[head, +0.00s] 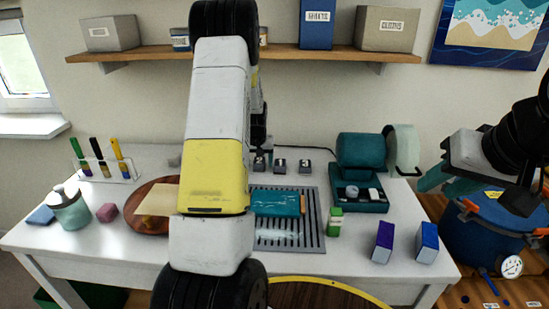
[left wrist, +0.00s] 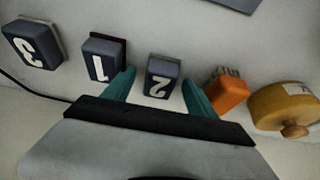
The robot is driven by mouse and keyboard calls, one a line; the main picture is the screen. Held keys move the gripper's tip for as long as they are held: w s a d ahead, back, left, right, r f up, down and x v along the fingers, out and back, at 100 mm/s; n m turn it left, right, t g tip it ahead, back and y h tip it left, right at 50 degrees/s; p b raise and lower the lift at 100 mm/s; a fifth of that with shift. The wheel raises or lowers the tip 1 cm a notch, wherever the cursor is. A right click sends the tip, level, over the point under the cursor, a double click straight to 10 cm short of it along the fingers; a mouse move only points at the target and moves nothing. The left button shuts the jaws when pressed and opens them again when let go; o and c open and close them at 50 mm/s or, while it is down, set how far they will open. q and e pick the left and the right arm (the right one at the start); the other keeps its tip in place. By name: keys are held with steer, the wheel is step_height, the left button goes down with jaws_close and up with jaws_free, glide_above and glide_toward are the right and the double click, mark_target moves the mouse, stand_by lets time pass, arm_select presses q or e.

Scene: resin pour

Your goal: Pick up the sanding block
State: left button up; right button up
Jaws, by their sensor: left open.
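Three dark blue blocks with white numbers stand in a row at the back of the table; I take these to be the sanding blocks. In the left wrist view they are block 3 (left wrist: 35,45), block 1 (left wrist: 102,58) and block 2 (left wrist: 163,77). My left gripper (left wrist: 157,88) is open, its teal fingers on either side of block 2, with gaps. In the head view block 1 (head: 280,166) is in the middle, and my arm hides most of the left gripper. My right gripper (head: 446,184) hangs at the right, away from the blocks; its opening is unclear.
In the left wrist view an orange-handled brush (left wrist: 229,93) and a round wooden item (left wrist: 283,107) are close right of the gripper. In the head view a teal machine (head: 361,150) stands right of the blocks, and a slotted tray (head: 300,238) lies in front.

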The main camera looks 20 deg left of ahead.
mark_target(260, 159)
arm_select(q)
steer(key=shift+f, duration=0.1)
steer(key=shift+c, duration=0.3)
jaws_close()
steer(key=shift+r, duration=0.45)
steer(key=r, duration=0.3)
steer(key=shift+s+d, duration=0.2)
steer(key=s+d, duration=0.2)
steer(key=s, duration=0.2)
steer(key=s+d, duration=0.3)
steer(key=s, duration=0.1)
steer(key=s+d+r, duration=0.1)
steer(key=s+d, duration=0.2)
steer(key=s, duration=0.2)
steer(key=shift+s, duration=0.1)
